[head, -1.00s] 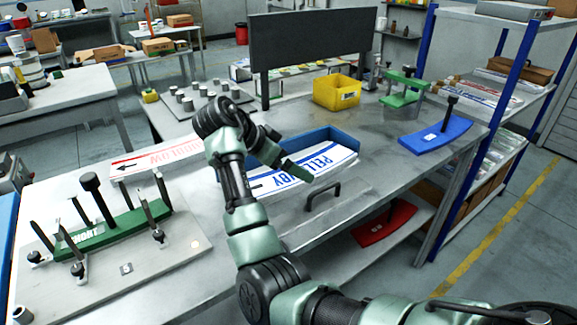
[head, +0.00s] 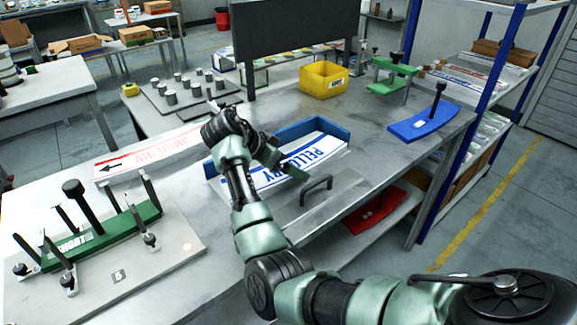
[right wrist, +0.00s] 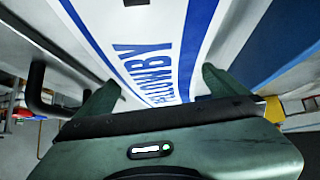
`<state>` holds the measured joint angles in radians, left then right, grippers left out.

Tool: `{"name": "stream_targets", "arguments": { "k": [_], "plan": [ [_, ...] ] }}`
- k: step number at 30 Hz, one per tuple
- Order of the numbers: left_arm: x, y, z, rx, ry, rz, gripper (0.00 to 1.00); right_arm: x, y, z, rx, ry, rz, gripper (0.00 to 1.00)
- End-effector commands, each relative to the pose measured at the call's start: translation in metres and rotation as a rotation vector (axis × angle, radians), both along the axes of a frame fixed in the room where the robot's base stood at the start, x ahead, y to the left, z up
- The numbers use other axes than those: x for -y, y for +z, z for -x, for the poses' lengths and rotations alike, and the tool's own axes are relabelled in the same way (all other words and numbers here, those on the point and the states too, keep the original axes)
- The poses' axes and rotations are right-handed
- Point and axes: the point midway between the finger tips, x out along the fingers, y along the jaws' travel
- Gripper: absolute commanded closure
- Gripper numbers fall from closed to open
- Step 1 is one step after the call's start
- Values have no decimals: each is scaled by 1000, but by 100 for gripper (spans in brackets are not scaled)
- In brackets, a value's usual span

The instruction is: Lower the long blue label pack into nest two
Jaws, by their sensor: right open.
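A long white label pack with blue stripes and blue lettering (head: 322,147) lies in a blue-walled tray (head: 335,127) in the middle of the bench. It fills much of the right wrist view (right wrist: 165,45). My right gripper (head: 281,163) is over the pack, and its arm hides part of the pack. In the right wrist view my right gripper (right wrist: 158,88) is open, one finger towards each side of the pack; I cannot tell whether they touch it. My left gripper is not in view. I cannot tell which place is nest two.
A green fixture (head: 110,237) with black posts stands on a plate at left. A red-lettered pack (head: 125,165) lies behind it. A dark handle (head: 316,188) rises beside the tray. A yellow bin (head: 325,80), a blue plate with a knob (head: 422,123) and a dark upright panel (head: 290,28) stand farther back.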

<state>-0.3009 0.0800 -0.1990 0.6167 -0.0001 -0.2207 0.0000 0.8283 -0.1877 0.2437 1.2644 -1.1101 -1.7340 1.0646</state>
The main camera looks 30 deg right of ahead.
Motion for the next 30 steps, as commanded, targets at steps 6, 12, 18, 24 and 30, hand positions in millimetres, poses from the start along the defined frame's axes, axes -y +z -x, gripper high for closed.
{"name": "stream_targets", "arguments": {
  "k": [6,12,18,24,30],
  "plan": [
    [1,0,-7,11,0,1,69,0,0,0,1,1,0,19],
    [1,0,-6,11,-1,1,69,-1,0,0,1,1,0,75],
    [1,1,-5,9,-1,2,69,0,2,-1,4,1,3,85],
    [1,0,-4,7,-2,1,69,0,7,-1,5,1,4,85],
    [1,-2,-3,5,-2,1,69,0,29,-1,9,0,3,85]
  ]
}}
